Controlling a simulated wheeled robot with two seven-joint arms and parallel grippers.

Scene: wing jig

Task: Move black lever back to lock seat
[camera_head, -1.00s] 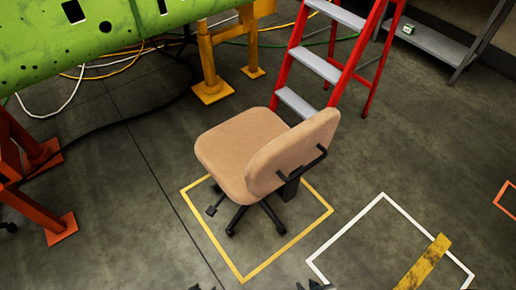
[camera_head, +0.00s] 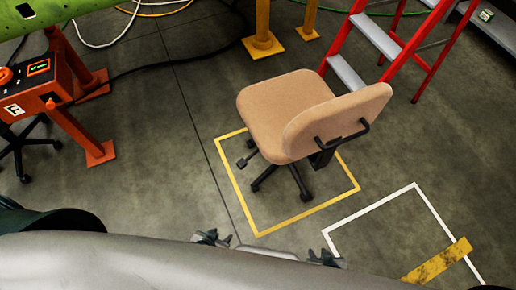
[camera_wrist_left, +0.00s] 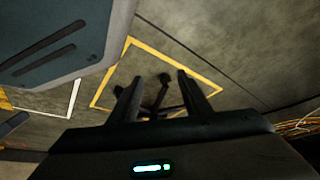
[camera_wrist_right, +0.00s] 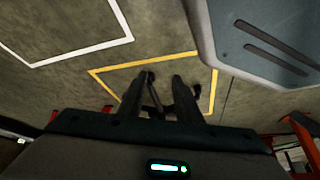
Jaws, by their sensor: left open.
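A tan office chair (camera_head: 275,107) stands in a yellow floor square, its backrest (camera_head: 335,122) towards me. A black bar (camera_head: 343,136) curves out behind the backrest. A separate lever under the seat cannot be made out. The black base legs (camera_head: 298,180) show below the seat; some also show in the left wrist view (camera_wrist_left: 160,92). My left gripper (camera_head: 212,237) and right gripper (camera_head: 325,257) are low in the head view, apart from the chair. In the wrist views, the left fingers (camera_wrist_left: 160,97) and right fingers (camera_wrist_right: 158,97) are spread, with nothing held.
A red stepladder (camera_head: 372,38) stands behind the chair. An orange stand with a control box (camera_head: 38,85) is at left. A white floor square (camera_head: 372,203) with a yellow strip (camera_head: 438,261) lies at right. The floor between grippers and chair looks clear.

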